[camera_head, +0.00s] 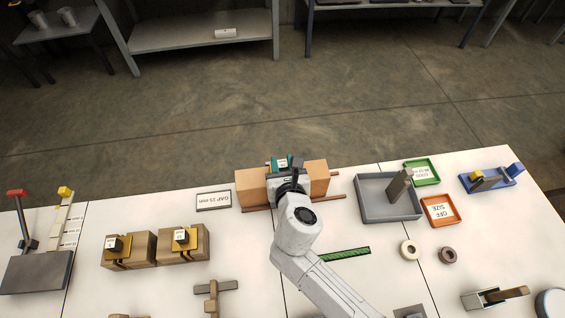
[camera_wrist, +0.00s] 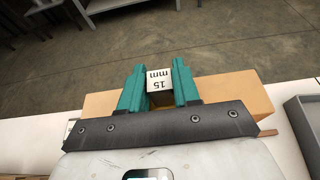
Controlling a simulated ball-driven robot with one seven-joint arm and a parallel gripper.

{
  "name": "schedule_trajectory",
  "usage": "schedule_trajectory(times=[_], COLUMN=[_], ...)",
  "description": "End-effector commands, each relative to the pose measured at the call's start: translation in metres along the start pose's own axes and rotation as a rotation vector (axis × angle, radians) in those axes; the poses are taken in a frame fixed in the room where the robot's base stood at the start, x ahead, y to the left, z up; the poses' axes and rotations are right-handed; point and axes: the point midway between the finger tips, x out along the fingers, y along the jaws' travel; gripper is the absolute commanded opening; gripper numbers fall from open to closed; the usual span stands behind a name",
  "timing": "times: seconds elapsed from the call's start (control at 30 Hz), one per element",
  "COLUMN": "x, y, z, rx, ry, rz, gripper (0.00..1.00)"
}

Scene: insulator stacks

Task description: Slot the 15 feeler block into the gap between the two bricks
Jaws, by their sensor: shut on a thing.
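My gripper (camera_wrist: 160,84) has teal fingers and is shut on the feeler block (camera_wrist: 159,79), whose white face reads "15 mm" in the wrist view. In the head view my gripper (camera_head: 283,163) is over the two tan bricks. The left brick (camera_head: 252,189) and right brick (camera_head: 319,176) show on either side of my wrist. The left brick (camera_wrist: 97,104) and right brick (camera_wrist: 236,90) also flank the fingers in the wrist view. My gripper hides the gap and the block's lower part, so I cannot tell how deep the block sits.
A "GAP 25 mm" sign (camera_head: 213,200) lies left of the bricks. A grey tray (camera_head: 372,213) holding an upright piece stands to the right, near green (camera_head: 434,180) and orange (camera_head: 455,216) trays. Brown rods (camera_head: 258,209) lie along the bricks' near side. The table's far edge is close behind.

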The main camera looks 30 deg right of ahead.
Motion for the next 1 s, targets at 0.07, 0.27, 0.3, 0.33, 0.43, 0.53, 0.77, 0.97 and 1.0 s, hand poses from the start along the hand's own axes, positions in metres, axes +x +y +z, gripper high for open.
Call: schedule_trajectory(times=[0.07, 0.27, 0.3, 0.33, 0.43, 0.53, 0.77, 0.97, 1.0], x=[0.0009, 0.0025, 0.0028, 0.0027, 0.0024, 0.0024, 0.0024, -0.0022, -0.006], y=[0.0001, 0.0001, 0.0001, 0.0001, 0.0001, 0.0001, 0.0, 0.0, 0.0001], z=[-0.0021, -0.0063, -0.0071, -0.0068, -0.0062, -0.0063, -0.0064, -0.0071, -0.0068], rx=[0.0, 0.0, 0.0, 0.0, 0.0, 0.0, 0.0, -0.001, -0.001], ry=[-0.001, -0.001, -0.001, -0.001, -0.001, -0.001, 0.0, 0.0, 0.0], rz=[0.0, 0.0, 0.0, 0.0, 0.0, 0.0, 0.0, 0.001, 0.001], gripper=[0.0, 0.0, 0.0, 0.33, 0.42, 0.52, 0.61, 0.61, 0.61])
